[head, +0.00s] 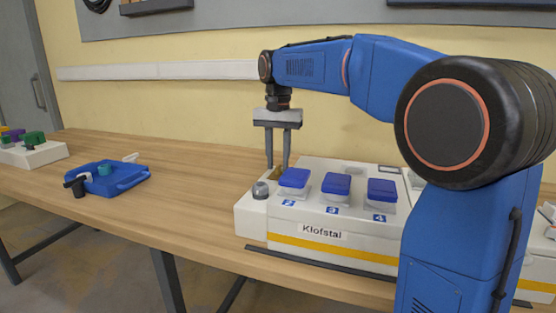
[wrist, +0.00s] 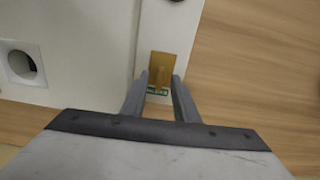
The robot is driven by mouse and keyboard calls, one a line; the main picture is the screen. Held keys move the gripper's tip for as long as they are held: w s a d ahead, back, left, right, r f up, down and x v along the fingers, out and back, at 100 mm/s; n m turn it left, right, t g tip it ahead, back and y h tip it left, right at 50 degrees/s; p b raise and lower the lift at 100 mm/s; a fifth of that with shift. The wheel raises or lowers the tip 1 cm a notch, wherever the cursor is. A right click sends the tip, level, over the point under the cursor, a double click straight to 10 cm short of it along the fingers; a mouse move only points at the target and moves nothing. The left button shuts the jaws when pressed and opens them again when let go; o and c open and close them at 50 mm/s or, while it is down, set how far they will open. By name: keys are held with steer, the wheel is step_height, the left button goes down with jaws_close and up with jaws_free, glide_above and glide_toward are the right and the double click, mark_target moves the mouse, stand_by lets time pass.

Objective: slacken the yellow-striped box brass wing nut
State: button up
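The yellow-striped box (head: 330,244) is a white box labelled "Klofstal" with several blue-lidded sockets on top. The brass wing nut (wrist: 159,74) shows in the wrist view as a brass-coloured piece at the end of the box's narrow white strip, by a small green label. In the head view only a bit of brass shows behind the box, beside my fingers. My gripper (head: 278,166) points straight down at the box's back left. In the wrist view my gripper (wrist: 160,77) is open, its fingertips on either side of the brass; I cannot tell whether they touch it.
A grey round knob (head: 261,190) stands on the box's left part, close to my fingers. A blue case (head: 118,180) and another white box (head: 35,155) stand farther left on the wooden table (head: 190,195). The table between is clear. The wall is behind.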

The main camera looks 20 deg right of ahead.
steer(key=shift+c, duration=0.6)
jaws_close()
steer(key=shift+n, duration=0.4)
steer(key=n, duration=0.6)
steer(key=shift+n, duration=0.3)
steer(key=n, duration=1)
steer(key=shift+r, duration=0.1)
